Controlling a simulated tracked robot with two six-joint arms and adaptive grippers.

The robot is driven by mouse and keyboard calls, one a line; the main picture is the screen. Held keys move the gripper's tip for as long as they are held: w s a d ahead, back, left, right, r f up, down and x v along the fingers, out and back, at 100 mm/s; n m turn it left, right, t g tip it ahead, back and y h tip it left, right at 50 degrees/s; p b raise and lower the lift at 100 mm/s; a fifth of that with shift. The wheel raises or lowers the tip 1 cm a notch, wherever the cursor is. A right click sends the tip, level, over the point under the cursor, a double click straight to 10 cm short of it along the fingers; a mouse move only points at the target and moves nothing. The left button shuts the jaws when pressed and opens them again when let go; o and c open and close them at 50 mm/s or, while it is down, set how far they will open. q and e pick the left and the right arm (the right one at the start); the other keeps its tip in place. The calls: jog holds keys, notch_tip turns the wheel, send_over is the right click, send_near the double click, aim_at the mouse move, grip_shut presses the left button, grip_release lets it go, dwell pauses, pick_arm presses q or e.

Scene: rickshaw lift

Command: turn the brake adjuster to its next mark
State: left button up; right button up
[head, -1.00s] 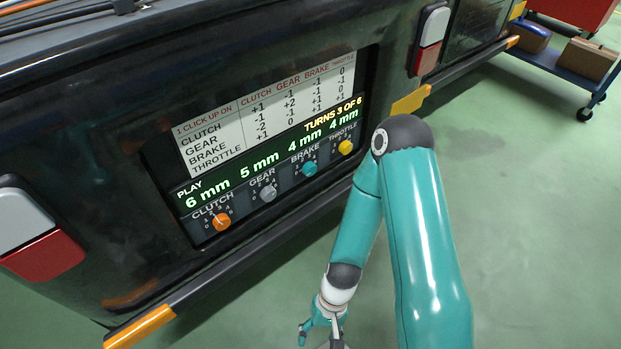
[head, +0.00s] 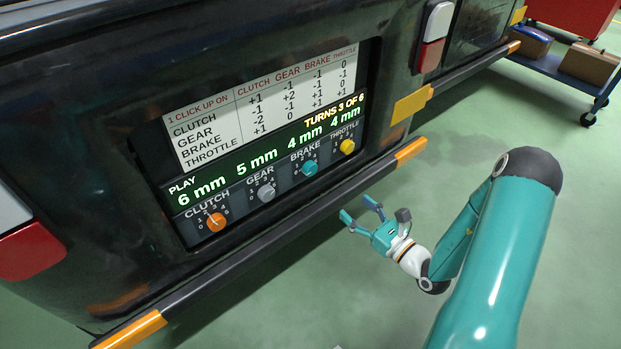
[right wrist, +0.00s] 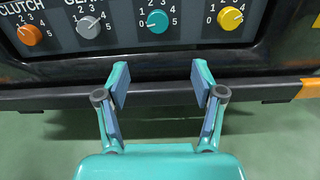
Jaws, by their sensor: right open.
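The brake adjuster is a teal knob (head: 310,168) under the BRAKE label on the vehicle's panel. It also shows in the right wrist view (right wrist: 157,22), its scale marked up to 5. My right gripper (head: 361,212) is open and empty, in front of and below the knobs, apart from the panel. In the right wrist view its fingers (right wrist: 160,85) point at the panel, with the brake knob beyond the gap. Beside it are the orange clutch knob (head: 216,222), grey gear knob (head: 266,192) and yellow throttle knob (head: 347,146). My left gripper is not in view.
The display (head: 250,165) reads 6, 5, 4 and 4 mm and TURNS 3 OF 6. A table of clicks (head: 265,105) is above it. A dark bumper rail (head: 290,230) juts out below the panel. A blue cart (head: 565,65) stands far right; the green floor between is clear.

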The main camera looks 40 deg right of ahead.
aim_at(312, 172)
jog(key=w+b, duration=0.1)
jog(key=w, duration=0.4)
jog(key=w+a+b, duration=0.1)
jog(key=w, duration=0.4)
jog(key=w+b, duration=0.1)
jog(key=w, duration=0.5)
jog(key=shift+a, duration=0.25)
